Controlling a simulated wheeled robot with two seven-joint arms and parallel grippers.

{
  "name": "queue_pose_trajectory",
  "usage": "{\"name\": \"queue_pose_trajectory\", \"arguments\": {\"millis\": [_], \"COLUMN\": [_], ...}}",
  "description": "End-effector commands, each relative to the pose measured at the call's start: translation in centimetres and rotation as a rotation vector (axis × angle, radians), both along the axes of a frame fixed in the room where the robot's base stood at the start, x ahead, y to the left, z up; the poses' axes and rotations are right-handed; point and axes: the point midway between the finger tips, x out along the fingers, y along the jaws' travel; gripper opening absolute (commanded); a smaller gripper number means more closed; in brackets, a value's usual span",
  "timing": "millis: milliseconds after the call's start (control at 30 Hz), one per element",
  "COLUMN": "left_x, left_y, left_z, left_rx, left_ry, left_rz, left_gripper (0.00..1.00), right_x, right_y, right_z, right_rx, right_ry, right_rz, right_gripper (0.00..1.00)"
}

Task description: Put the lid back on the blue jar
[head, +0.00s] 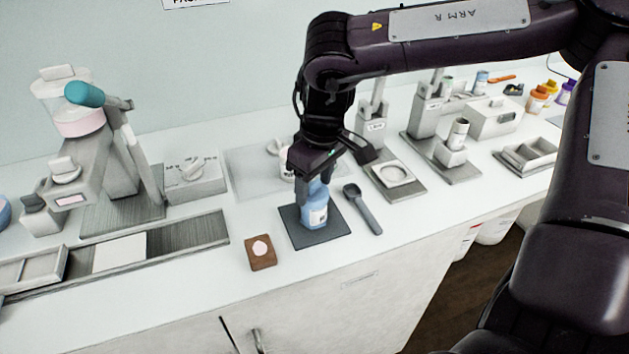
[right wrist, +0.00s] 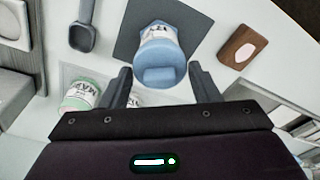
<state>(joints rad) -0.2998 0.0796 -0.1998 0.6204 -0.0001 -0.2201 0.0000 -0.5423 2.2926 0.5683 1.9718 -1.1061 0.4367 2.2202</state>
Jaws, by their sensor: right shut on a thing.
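The blue jar (head: 313,212) stands upright on a dark square mat (head: 333,236); its pale label also shows in the right wrist view, where the jar (right wrist: 158,42) is at the top centre. My right gripper (head: 316,186) is directly above the jar, pointing down. In the right wrist view its two fingers (right wrist: 160,78) are on either side of a blue lid (right wrist: 160,76), and it is shut on that lid. The lid lines up with the jar's top; whether it is seated or just above cannot be told. My left gripper is not in view.
A dark scoop (head: 363,210) lies right of the mat. A wooden block with a pale disc (head: 261,252) lies front left. A white jar (head: 287,168) stands behind the gripper. Mill equipment (head: 115,170) fills the left; the counter front is clear.

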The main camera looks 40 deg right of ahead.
Motion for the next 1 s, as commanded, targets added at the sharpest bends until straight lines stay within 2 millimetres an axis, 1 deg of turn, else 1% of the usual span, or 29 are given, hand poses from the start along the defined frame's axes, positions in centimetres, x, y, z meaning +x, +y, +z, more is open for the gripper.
{"name": "queue_pose_trajectory", "arguments": {"millis": [500, 833, 867, 1000], "left_x": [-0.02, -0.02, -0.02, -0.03], "left_y": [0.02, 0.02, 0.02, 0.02], "left_z": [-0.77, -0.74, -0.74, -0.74], "left_rx": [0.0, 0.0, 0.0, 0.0], "left_ry": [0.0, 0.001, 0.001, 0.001], "left_rz": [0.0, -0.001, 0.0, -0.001], "left_gripper": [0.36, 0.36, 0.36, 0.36], "right_x": [0.01, 0.01, 0.01, 0.01], "right_y": [0.01, 0.0, 0.0, 0.0], "right_z": [-0.33, -0.29, -0.29, -0.29], "right_rx": [0.0, 0.0, 0.0, 0.0], "right_ry": [0.0, 0.0, 0.0, 0.0], "right_rz": [0.0, 0.0, 0.0, 0.0], "right_gripper": [0.35, 0.35, 0.57, 0.75]}}
